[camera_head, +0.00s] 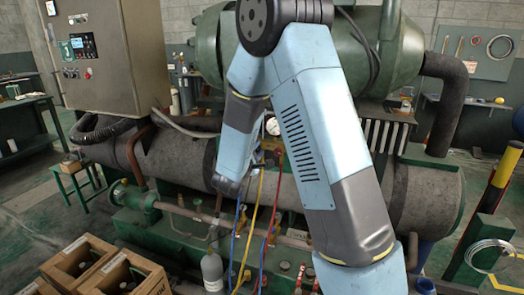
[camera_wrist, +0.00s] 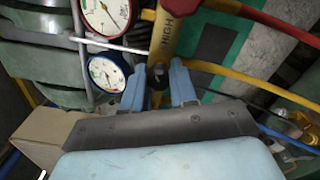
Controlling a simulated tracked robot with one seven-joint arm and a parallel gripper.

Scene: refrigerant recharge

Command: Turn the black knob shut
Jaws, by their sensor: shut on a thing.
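In the wrist view, my gripper's two blue fingers (camera_wrist: 159,88) are closed in on a small black knob (camera_wrist: 158,76) between them. The fingers cover its sides and only a little of it shows. It sits at the lower end of a yellow part (camera_wrist: 174,36) marked HIGH. How far the knob is turned cannot be told. In the head view, my arm hides most of this spot, and the fingers and knob cannot be made out.
A red-rimmed gauge (camera_wrist: 106,12) and a blue-rimmed gauge (camera_wrist: 106,73) lie just left of my fingers. A yellow hose (camera_wrist: 232,76) runs off to the right. In the head view, a grey cylinder (camera_head: 212,271) stands below, and wooden crates (camera_head: 128,275) sit at the lower left.

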